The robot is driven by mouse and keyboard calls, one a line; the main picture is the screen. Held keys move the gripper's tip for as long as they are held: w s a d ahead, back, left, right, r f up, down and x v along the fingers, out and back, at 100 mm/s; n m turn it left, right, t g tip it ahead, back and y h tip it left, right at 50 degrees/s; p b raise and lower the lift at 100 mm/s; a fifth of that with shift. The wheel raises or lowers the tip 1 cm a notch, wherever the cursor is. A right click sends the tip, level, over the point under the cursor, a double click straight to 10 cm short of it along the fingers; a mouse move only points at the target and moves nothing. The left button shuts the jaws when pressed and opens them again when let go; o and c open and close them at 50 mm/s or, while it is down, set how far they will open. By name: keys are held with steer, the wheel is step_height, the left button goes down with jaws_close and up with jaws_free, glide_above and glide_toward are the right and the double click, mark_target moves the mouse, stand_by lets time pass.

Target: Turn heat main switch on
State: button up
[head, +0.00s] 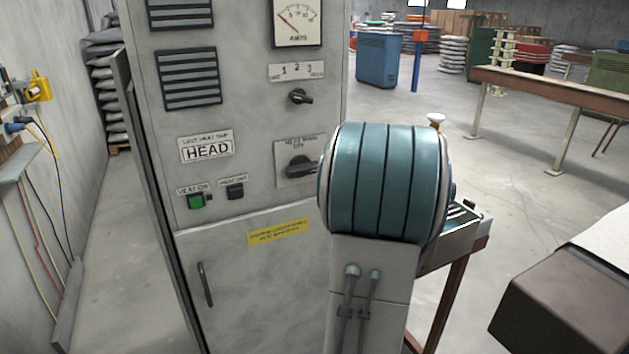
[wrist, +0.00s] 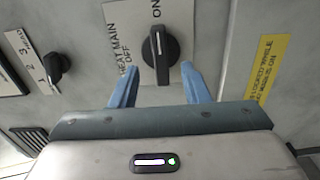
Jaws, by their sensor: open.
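The black heat main switch (head: 300,167) is a rotary knob on the grey cabinet's front. In the wrist view the knob (wrist: 160,55) has its handle upright in the picture, its white mark on the upper end, toward the ON label (wrist: 156,9). The OFF label (wrist: 127,53) is to its left. My gripper (wrist: 160,70) is open, its two blue fingers on either side of the knob's lower end, with gaps visible on both sides. Contact cannot be seen. In the head view my teal arm link covers the switch plate's right edge and hides the gripper.
A second knob (head: 298,96) marked 1 2 3 sits above the switch. A yellow label (head: 279,232) is below. A brown-topped table (head: 560,90) stands behind right.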

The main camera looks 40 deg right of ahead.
steer(key=v, duration=0.6)
steer(key=shift+b, duration=0.35)
steer(key=w+a+f+n+g+y, duration=0.1)
steer(key=a+n+g+y, duration=0.35)
steer(key=a+n, duration=0.75)
steer(key=a+f+n+g+y, duration=0.2)
steer(key=a+n+y, duration=0.5)
steer(key=a+n, duration=0.55)
steer(key=s+a+f+n+g, duration=0.4)
steer(key=s+a+n+g, duration=0.2)
steer(key=s+a+n, duration=0.5)
steer(key=s+d+n+h, duration=0.1)
steer(key=n+h, duration=0.1)
steer(key=n, duration=0.5)
steer(key=s+n+g+h, duration=0.1)
steer(key=n+h, duration=0.1)
steer(key=n, duration=0.5)
steer(key=s+d+n+h, duration=0.1)
steer(key=n+h, duration=0.2)
steer(key=n, duration=0.4)
steer(key=shift+s+d+f+n+g, duration=0.25)
steer(key=shift+s+d+f+g, duration=0.1)
steer(key=shift+d+f, duration=0.05)
